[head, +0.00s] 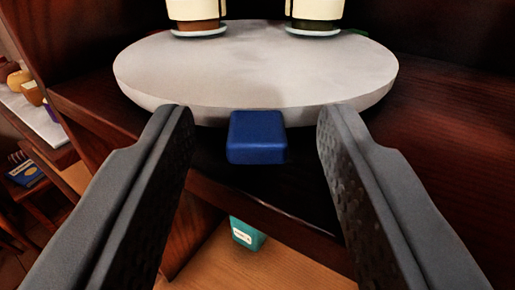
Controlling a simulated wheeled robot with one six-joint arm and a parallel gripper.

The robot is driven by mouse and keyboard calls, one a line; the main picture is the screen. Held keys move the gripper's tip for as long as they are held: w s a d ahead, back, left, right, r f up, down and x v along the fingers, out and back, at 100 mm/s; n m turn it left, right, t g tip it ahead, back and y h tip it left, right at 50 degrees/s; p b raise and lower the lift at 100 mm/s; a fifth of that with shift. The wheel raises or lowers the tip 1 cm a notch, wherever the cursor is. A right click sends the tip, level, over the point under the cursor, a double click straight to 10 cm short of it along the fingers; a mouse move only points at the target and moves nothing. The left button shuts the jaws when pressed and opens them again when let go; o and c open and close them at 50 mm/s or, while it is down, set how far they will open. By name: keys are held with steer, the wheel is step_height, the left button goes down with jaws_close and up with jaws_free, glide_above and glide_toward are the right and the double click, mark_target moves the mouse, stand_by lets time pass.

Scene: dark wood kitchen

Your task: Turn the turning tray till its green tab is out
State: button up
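The turning tray (255,68) is a round, pale grey marbled disc on a dark wood shelf. A blue tab (257,137) sticks out from its near rim. A bit of green shows at the tray's far right edge (355,32), mostly hidden; a small trace of green also shows at the far left. My gripper (255,125) is open and empty. Its two dark fingers stand on either side of the blue tab, apart from it, with the tips close to the tray's near rim.
Two jars with cream labels, one brown-based (197,14) and one dark green (316,14), stand at the tray's back. Dark wood shelf (445,120) surrounds the tray. A teal container (246,233) stands below. A counter with pots (32,93) is at left.

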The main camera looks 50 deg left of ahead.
steer(key=v, duration=1.7)
steer(key=shift+s+d, duration=0.15)
